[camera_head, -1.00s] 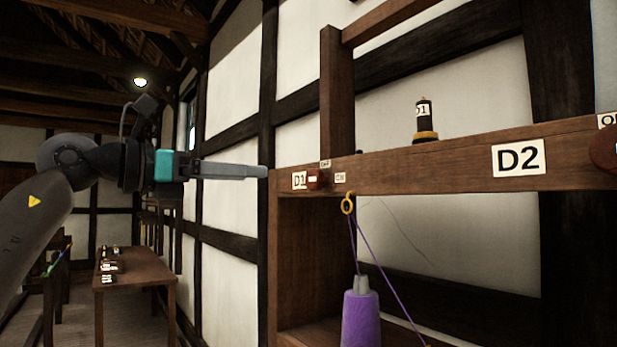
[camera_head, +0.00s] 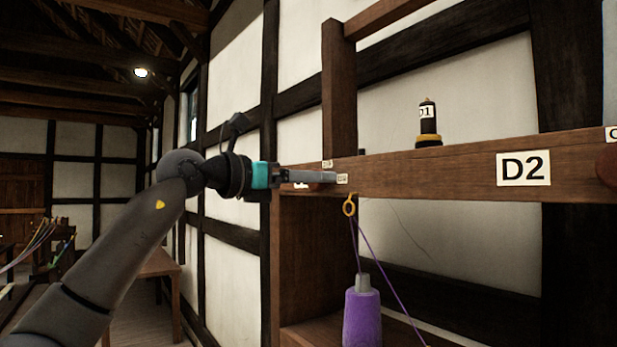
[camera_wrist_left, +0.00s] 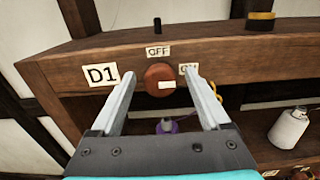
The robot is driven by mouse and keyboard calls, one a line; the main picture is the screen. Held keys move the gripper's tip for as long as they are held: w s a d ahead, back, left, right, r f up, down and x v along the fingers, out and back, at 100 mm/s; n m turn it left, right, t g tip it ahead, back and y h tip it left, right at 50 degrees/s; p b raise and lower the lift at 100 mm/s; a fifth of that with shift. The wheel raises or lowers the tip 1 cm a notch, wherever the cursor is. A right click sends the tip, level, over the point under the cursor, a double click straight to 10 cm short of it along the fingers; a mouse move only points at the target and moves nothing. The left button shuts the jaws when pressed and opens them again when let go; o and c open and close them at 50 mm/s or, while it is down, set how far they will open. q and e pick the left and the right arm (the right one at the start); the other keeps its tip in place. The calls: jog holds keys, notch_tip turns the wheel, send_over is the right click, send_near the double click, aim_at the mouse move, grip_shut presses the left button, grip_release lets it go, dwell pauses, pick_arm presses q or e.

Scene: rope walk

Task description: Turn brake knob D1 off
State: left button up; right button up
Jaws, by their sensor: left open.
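Brake knob D1 (camera_wrist_left: 157,74) is a round reddish-brown knob on the front of the wooden beam (camera_head: 440,168). Its white mark lies right of centre, on the side of the ON label (camera_wrist_left: 188,69). The OFF label (camera_wrist_left: 158,51) is above the knob, and the D1 plate (camera_wrist_left: 101,75) is to its left. My left gripper (camera_head: 330,178) is open in front of the beam. In the left wrist view its two fingers stand either side of the knob; I cannot tell whether they touch it. In the head view the gripper mostly hides the knob. My right gripper is not in view.
A D2 plate (camera_head: 523,168) is farther right on the beam. A dark bobbin (camera_head: 428,122) marked D1 stands on top. Below hang a yellow ring (camera_head: 349,205) and purple thread above a purple spool (camera_head: 362,318). A post (camera_head: 339,85) rises behind the knob.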

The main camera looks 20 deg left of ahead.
pick_arm(q)
jog(key=shift+c, duration=0.2)
grip_shut()
dwell(0.3)
jog(key=shift+n, duration=0.4)
jog(key=n+p, duration=0.3)
jog(key=n, duration=0.5)
jog(key=n+p, duration=0.3)
jog(key=n, duration=0.6)
jog(key=shift+w+a+f, duration=0.15)
jog(key=shift+f, duration=0.05)
dwell(0.4)
jog(key=shift+o, duration=0.2)
grip_release()
